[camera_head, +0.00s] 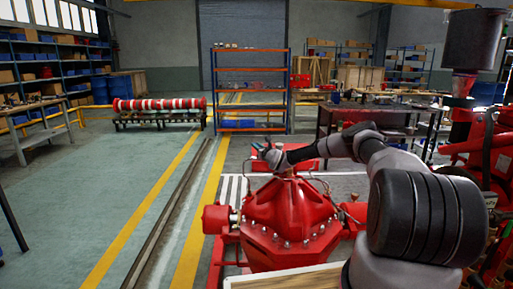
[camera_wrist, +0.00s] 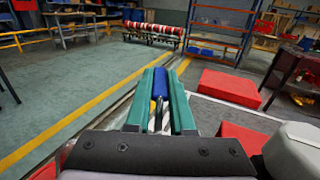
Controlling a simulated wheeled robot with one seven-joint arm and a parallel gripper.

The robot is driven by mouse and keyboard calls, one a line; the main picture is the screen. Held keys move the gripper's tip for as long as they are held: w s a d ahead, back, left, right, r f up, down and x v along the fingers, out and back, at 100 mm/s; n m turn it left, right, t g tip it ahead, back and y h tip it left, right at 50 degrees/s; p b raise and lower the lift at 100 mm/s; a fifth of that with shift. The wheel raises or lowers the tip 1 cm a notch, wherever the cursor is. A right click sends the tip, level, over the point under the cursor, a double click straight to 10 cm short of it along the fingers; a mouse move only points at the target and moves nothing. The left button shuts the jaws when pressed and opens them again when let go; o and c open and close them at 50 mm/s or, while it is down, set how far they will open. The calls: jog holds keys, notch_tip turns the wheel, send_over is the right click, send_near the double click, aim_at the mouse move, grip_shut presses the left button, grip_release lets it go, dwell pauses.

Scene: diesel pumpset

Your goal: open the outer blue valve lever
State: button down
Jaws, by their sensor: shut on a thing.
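My gripper (camera_wrist: 164,74) has two green fingers, and they are shut on a blue valve lever (camera_wrist: 160,84) in the wrist view. The lever lies lengthwise between the fingers, with its far end near the fingertips. A small yellow part shows beside its lower end. In the head view my gripper (camera_head: 264,153) is small, at the end of my arm, just above and behind the red pump casing (camera_head: 290,211). The lever cannot be clearly told apart from the fingers there. The valve body and the lever's pivot are hidden.
Red machinery (camera_head: 490,155) with a grey cylinder above it stands close on the right. Red blocks (camera_wrist: 229,87) lie right of the fingers in the wrist view. A blue rack (camera_head: 249,92) and striped red rolls (camera_head: 160,104) stand farther back.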

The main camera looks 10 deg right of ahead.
jog(key=shift+s+a+f, duration=0.1)
jog(key=shift+a+f, duration=0.15)
jog(key=c, duration=0.9)
grip_release()
jog(key=shift+o, duration=0.6)
jog(key=shift+d+r, duration=0.15)
jog(key=v, duration=1)
jog(key=shift+s, duration=0.3)
jog(key=shift+d, duration=0.15)
jog(key=shift+c, duration=0.3)
